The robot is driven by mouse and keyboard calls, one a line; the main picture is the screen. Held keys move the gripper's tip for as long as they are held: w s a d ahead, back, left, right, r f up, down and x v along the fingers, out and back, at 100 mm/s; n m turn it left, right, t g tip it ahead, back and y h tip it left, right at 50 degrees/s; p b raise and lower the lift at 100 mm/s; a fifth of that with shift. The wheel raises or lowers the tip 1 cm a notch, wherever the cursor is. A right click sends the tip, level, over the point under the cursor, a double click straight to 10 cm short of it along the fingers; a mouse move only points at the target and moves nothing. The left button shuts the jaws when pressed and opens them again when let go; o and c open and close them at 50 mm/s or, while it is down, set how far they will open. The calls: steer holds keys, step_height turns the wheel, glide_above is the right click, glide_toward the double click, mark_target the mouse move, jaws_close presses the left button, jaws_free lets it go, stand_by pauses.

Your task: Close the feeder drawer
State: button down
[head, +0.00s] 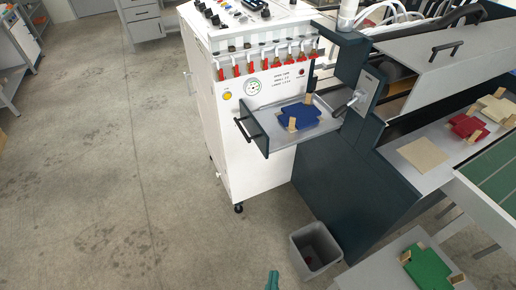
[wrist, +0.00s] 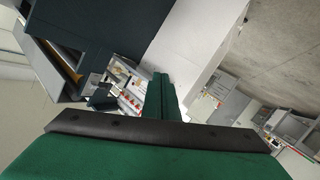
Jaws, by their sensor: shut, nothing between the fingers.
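The feeder drawer (head: 314,128) stands open in the head view, jutting out to the left from the dark machine in front of the white cabinet. It has a grey tray and a dark front panel with a black bar handle (head: 242,129). A blue box blank (head: 300,117) with tan blocks lies in it. My gripper (head: 272,280) shows only as a green tip at the bottom edge of the head view, well below and apart from the drawer. In the wrist view my green fingers (wrist: 160,92) are shut together and empty. I cannot make out the drawer clearly there.
A white control cabinet (head: 245,160) with red-handled valves stands behind the drawer. A grey waste bin (head: 316,250) stands on the floor below it. A low table (head: 375,276) with a green blank (head: 428,270) is at the lower right. The floor at left is clear.

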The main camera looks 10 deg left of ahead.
steer(key=w+a+r+n+y, duration=0.2)
steer(key=w+n, duration=0.4)
steer(key=w, duration=0.6)
steer(key=w+a+r+n+y, duration=0.2)
steer(key=w+a+r+n, duration=0.3)
steer(key=w, duration=0.8)
steer(key=w+a+r+n+t+y, duration=0.1)
steer(key=w+a+r+n, duration=0.3)
steer(key=w, duration=0.9)
steer(key=n+y, duration=0.1)
steer(key=n, duration=0.1)
steer(key=shift+w+r+n+y, duration=0.25)
steer(key=shift+r+n+y, duration=0.05)
steer(key=shift+r+y, duration=0.1)
steer(key=shift+w+a, duration=0.1)
